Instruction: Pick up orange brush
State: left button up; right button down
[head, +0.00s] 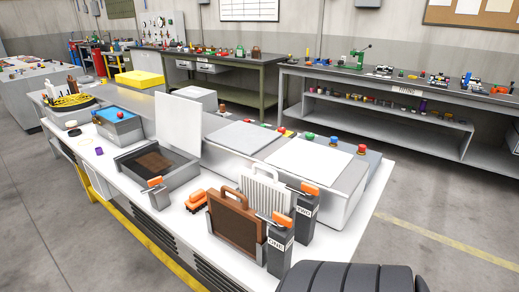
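No item is clearly recognisable as a brush. A small orange object (197,200) lies on the white worktop (180,226), left of the brown board; its exact shape is too small to tell. Two dark labelled holders stand at the right: the front holder (280,250) has an orange-topped tool (282,219) at it, and the rear holder (307,217) has another orange-topped tool (309,189). A small grey block with an orange top (155,182) stands farther left. Which of these is the orange brush I cannot tell. Neither gripper shows.
A brown handled board (236,228) and a white ribbed panel (265,188) stand upright by the holders. An open grey box (156,165) with a raised white lid (178,122) is behind. A dark ridged shape covers the bottom right. The worktop's front left is clear.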

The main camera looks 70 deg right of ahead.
aim_at(197, 200)
jog(key=i+l+z, duration=0.1)
jog(key=z, duration=0.35)
jog(key=i+z, duration=0.35)
jog(key=z, duration=0.15)
jog(key=i+j+z, duration=0.15)
jog(key=z, duration=0.3)
jog(key=i+j+z, duration=0.15)
jog(key=i+z, duration=0.15)
jog(key=z, duration=0.15)
jog(key=i+j+z, duration=0.15)
jog(key=z, duration=0.35)
jog(key=j, duration=0.1)
